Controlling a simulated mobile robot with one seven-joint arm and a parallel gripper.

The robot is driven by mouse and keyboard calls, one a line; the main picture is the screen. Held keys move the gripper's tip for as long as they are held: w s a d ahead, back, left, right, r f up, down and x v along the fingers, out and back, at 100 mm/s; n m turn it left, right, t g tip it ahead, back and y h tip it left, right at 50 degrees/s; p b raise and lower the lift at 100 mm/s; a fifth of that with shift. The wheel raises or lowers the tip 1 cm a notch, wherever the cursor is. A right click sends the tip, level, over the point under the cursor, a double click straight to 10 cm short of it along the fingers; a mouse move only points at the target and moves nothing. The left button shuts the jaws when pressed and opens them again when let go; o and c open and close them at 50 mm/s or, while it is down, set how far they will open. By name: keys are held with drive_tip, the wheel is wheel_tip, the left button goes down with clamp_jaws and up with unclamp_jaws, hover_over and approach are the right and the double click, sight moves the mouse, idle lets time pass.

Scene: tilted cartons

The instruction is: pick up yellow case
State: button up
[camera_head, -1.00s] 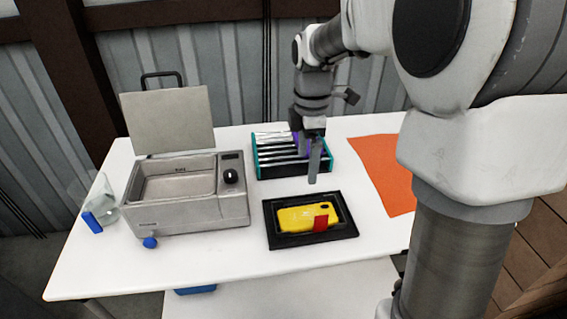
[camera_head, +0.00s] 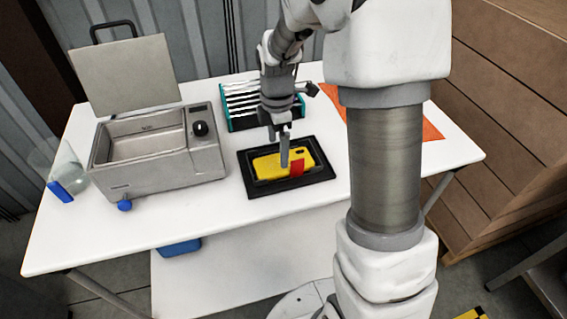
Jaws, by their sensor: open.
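The yellow case (camera_head: 267,167) lies flat in a black tray (camera_head: 325,172) on the white table, with a red tab (camera_head: 297,168) at its right front. My gripper (camera_head: 285,158) points down over the middle of the case and hides part of it. The gripper is open. Its fingertips overlap the case in the picture; I cannot tell whether they touch it.
A grey metal bath (camera_head: 160,160) with its lid raised stands left of the tray. Behind the tray is a teal-edged rack (camera_head: 240,108) with several slots. An orange sheet (camera_head: 431,131) lies at the right. A clear flask (camera_head: 68,168) stands at the far left.

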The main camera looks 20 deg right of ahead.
sight(277, 163)
wheel_tip(277, 163, down, 5)
drive_tip(key=shift+a+r+b, duration=0.1)
drive_tip(key=shift+a+b, duration=0.05)
drive_tip(key=shift+b, duration=0.15)
drive_tip(key=c, duration=1)
